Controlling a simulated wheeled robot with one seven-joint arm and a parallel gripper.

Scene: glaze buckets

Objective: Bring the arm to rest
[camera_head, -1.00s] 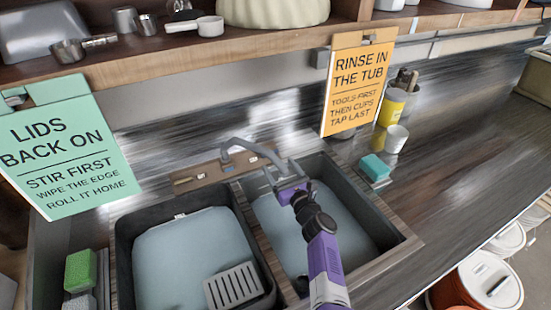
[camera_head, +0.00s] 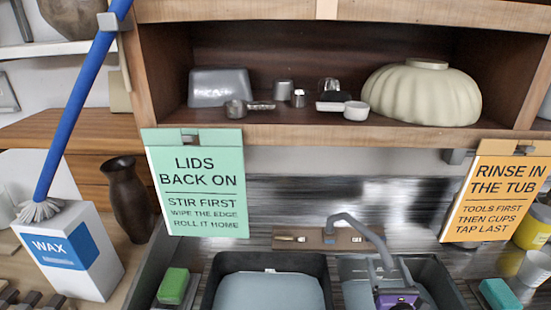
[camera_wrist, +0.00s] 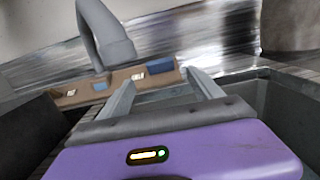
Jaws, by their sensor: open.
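My gripper (camera_wrist: 165,88) is open in the wrist view, its two grey fingers spread apart with nothing between them. Its purple body shows below the fingers. In the head view, only part of my purple gripper shows at the bottom edge, over the right sink basin (camera_head: 352,268) and close to the grey faucet (camera_head: 352,222). The faucet also rises at the upper left of the wrist view (camera_wrist: 105,35). Whether the gripper touches the faucet or a basin wall, I cannot tell. Most of my arm is out of view.
The left basin (camera_head: 268,262) holds a pale surface. A green sponge (camera_head: 173,285) lies left of it, a teal sponge (camera_head: 499,295) to the right. A green sign (camera_head: 197,190) and an orange sign (camera_head: 495,195) hang from the shelf (camera_head: 300,133). A wax box (camera_head: 70,250) stands left.

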